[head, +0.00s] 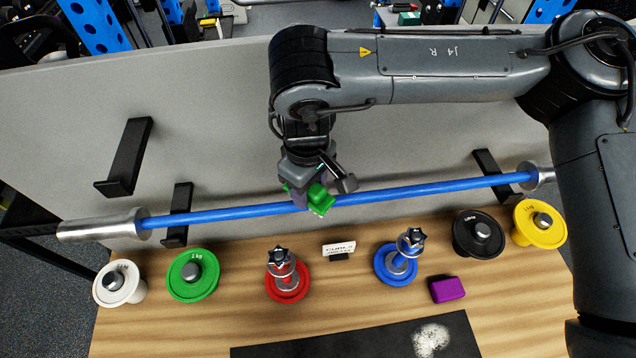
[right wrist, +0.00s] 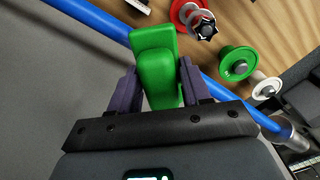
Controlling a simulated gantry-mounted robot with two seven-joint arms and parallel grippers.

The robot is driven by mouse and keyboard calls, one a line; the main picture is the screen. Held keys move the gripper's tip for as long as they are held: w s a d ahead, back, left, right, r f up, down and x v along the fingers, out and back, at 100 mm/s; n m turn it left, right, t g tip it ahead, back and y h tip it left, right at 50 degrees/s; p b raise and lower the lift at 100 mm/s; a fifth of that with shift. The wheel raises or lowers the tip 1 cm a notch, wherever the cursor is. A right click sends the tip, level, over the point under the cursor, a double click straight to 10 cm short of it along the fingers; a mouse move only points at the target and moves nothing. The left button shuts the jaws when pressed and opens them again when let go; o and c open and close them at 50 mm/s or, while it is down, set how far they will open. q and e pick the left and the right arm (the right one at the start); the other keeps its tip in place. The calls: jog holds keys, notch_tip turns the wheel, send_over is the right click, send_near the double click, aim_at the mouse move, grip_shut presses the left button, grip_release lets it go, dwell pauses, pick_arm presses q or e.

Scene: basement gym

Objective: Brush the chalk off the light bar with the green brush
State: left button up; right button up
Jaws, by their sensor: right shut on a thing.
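A blue bar (head: 395,192) with silver sleeves rests on black hooks along the grey board; it also shows in the right wrist view (right wrist: 92,14). My right gripper (head: 308,192) is shut on the green brush (head: 320,200) at the middle of the bar. The brush stands out between the two fingers in the right wrist view (right wrist: 158,65) and overlaps the bar there. I cannot tell whether it touches the bar. No chalk is clear on the visible bar; the brush and gripper hide part of it. My left gripper is not in view.
Below the bar, a wooden bench (head: 180,325) holds white (head: 118,283), green (head: 193,275), red (head: 287,285), blue (head: 395,265), black (head: 480,235) and yellow (head: 540,222) weights. A small sign (head: 339,249), purple block (head: 446,289) and black mat (head: 330,345) with a white smudge lie there.

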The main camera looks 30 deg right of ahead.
dwell(0.3)
jog(key=shift+r, duration=3)
jog(key=shift+r, duration=1.45)
